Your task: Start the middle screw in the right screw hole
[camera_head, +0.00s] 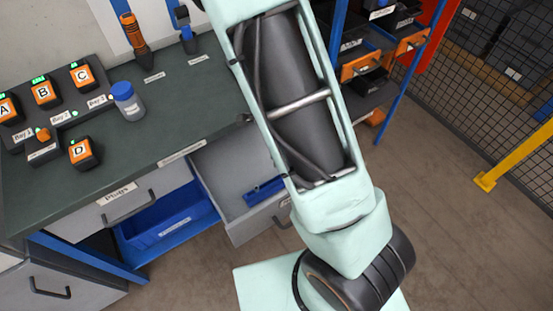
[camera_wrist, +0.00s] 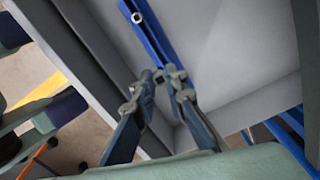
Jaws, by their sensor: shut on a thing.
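In the wrist view my gripper (camera_wrist: 163,80) reaches into the open drawer, its two fingertips at the near end of the blue rack (camera_wrist: 158,40). A small grey piece (camera_wrist: 171,69), apparently a screw head, sits at the fingertips, and the jaws are shut on it. It looks to be at the rack's end; I cannot tell whether it is lifted clear. Another small metal piece (camera_wrist: 137,17) stands in the rack farther along. In the head view the blue rack (camera_head: 264,191) lies in the open grey drawer, while my arm hides the gripper. I cannot make out any screw hole.
The open drawer's front (camera_head: 262,221) juts from the green-topped bench (camera_head: 190,100). A blue bin (camera_head: 170,226) sits in the open space to its left. Orange boxes, a blue-capped bottle (camera_head: 128,100) and a screwdriver (camera_head: 134,32) are on or above the bench. A shelf rack stands right.

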